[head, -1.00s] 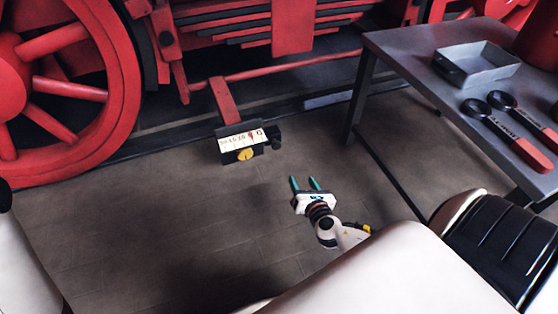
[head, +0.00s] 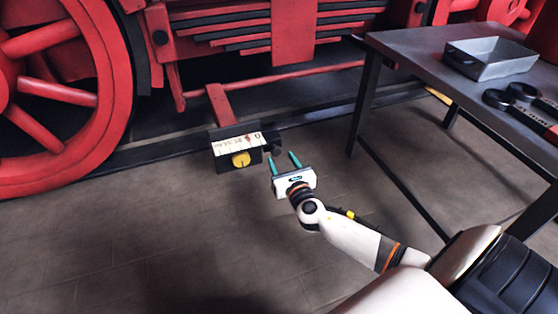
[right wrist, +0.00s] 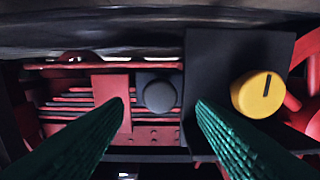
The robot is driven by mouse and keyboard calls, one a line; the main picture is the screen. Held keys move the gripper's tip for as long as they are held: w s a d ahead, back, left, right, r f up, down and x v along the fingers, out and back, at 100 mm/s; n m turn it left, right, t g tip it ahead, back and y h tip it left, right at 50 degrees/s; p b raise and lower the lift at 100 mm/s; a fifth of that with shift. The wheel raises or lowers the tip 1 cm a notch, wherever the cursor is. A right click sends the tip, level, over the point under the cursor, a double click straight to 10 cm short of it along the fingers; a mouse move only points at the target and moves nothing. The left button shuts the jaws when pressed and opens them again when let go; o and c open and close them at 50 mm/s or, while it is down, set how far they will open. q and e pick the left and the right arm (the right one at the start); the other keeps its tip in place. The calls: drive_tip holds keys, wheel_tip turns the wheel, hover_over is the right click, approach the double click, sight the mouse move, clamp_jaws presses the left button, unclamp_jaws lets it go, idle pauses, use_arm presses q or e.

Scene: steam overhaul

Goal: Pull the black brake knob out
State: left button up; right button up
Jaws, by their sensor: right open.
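The black brake knob (head: 273,146) sticks out from the right side of a dark box (head: 222,159) with a white scale plate and a yellow knob (head: 240,160). In the right wrist view the black knob (right wrist: 158,95) shows as a round dark disc, lying between the two fingertips in the picture. My right gripper (head: 281,160) has green fingers and is open, with nothing between them. Its tips are close to the knob in the head view; I cannot tell that they touch it. The right gripper also shows in the right wrist view (right wrist: 160,108). My left gripper is not in view.
A red locomotive wheel (head: 62,95) and red frame stand behind the box. A grey table (head: 410,50) at right carries a metal tray (head: 490,70) and dark-headed tools (head: 520,100). The paved floor in front of the box is clear.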

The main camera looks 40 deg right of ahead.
sight(275, 149)
drive_tip(key=shift+b+x, duration=0.3)
drive_tip(key=shift+x, duration=1.1)
drive_tip(key=shift+c, duration=0.5)
